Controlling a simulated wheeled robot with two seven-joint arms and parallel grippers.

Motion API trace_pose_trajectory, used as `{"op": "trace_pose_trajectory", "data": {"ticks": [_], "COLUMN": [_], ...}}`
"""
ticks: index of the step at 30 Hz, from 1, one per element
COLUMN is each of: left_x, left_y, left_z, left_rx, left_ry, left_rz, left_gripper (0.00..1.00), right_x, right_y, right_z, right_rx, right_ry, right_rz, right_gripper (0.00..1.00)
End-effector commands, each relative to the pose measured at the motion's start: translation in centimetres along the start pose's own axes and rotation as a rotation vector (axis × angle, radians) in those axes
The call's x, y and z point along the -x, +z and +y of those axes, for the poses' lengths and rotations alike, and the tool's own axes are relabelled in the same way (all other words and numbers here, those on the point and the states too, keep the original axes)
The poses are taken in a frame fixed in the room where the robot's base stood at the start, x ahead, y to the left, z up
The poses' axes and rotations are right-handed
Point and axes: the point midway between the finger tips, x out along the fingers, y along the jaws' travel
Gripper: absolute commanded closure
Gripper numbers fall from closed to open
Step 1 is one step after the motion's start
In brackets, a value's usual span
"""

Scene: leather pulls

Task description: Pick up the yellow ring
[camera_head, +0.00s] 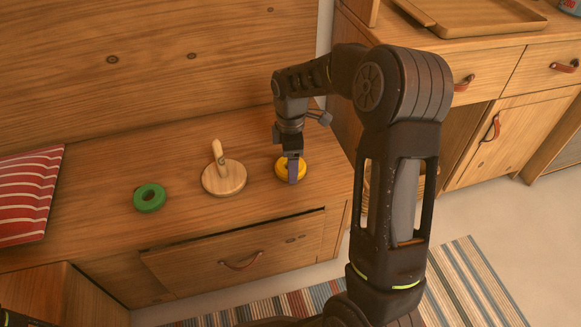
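The yellow ring (282,169) lies on the wooden bench top (100,225), near its right end. My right gripper (293,177) points down at the ring, and its finger covers the middle of the ring. I see the gripper nearly edge-on, so I cannot tell whether it is open or shut, or whether it touches the ring. My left gripper is not in view.
A round wooden base with a peg (226,181) stands just left of the ring. A green ring (149,207) lies further left, and a red striped cushion (28,195) at the far left. A drawer (240,257) below stands slightly open.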

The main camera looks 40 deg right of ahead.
Motion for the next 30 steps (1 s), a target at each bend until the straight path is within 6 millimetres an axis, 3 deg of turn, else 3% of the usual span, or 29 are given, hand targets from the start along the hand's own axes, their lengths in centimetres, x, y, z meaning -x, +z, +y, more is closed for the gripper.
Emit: {"op": "trace_pose_trajectory", "data": {"ticks": [8,17,23,30], "left_x": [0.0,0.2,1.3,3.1], "left_y": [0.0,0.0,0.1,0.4], "left_z": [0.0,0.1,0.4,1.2], "left_rx": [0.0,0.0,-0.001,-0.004], "left_ry": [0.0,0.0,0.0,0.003], "left_rz": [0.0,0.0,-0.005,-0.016], "left_gripper": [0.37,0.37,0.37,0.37], "right_x": [0.0,0.3,2.9,7.6], "right_y": [0.0,0.0,0.0,0.0], "right_z": [0.0,0.0,0.1,0.1], "right_rx": [0.0,0.0,0.0,0.0], "right_ry": [0.0,0.001,0.004,0.003], "right_rz": [0.0,0.0,0.001,0.001], "right_gripper": [0.65,0.67,0.67,0.67]}}
